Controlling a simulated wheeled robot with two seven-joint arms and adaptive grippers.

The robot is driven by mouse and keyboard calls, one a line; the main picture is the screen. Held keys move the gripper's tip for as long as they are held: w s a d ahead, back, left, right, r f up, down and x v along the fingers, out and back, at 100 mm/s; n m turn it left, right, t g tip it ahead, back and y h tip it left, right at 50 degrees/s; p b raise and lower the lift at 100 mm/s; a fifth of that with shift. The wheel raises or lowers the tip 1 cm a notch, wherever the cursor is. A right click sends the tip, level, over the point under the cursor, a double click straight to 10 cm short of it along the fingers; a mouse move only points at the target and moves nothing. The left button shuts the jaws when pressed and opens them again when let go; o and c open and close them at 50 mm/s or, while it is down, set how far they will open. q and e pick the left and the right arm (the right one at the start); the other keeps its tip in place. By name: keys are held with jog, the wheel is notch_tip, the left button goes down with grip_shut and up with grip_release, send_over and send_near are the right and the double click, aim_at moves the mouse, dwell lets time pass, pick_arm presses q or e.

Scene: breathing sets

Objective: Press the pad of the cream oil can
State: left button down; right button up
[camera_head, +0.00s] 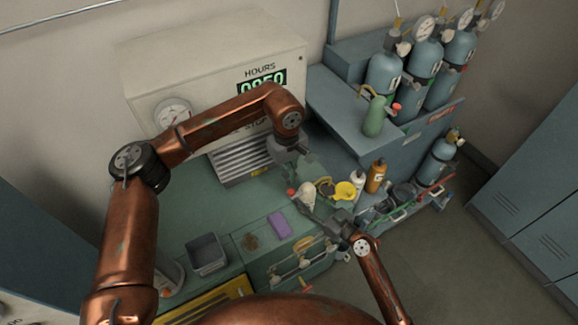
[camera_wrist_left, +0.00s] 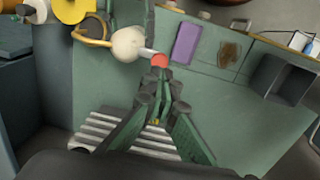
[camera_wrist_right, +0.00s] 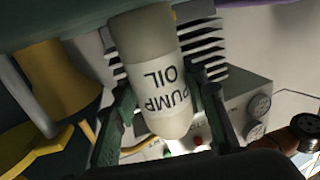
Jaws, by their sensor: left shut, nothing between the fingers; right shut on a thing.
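The cream oil can (camera_head: 308,196) is held over the right part of the green bench. Its "PUMP OIL" label shows in the right wrist view (camera_wrist_right: 152,85), between the fingers of my right gripper (camera_head: 312,208), which is shut on it. In the left wrist view its rounded cream end (camera_wrist_left: 128,43) has a short stem with a red pad (camera_wrist_left: 160,60). My left gripper (camera_wrist_left: 160,85) is shut and empty, its fingertips close by the red pad. I cannot tell whether they touch it. The pad also shows in the head view (camera_head: 291,192).
A yellow funnel-like piece (camera_head: 345,190), a white bottle (camera_head: 357,183) and an orange bottle (camera_head: 376,176) stand close right of the can. A purple block (camera_head: 279,225) and a grey bin (camera_head: 206,253) sit on the bench. Gas cylinders (camera_head: 425,60) stand at the back right.

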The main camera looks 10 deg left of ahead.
aim_at(290, 192)
pick_arm(q)
jog(key=shift+d+f, duration=0.1)
jog(key=shift+f, duration=2.25)
jog(key=shift+f, duration=1.3)
pick_arm(e)
jog(key=shift+s+a, duration=0.1)
pick_arm(q)
notch_tip(290, 192, up, 15)
jog(key=shift+a+f, duration=0.2)
jog(key=shift+a, duration=0.1)
pick_arm(e)
jog(key=o, duration=1.8)
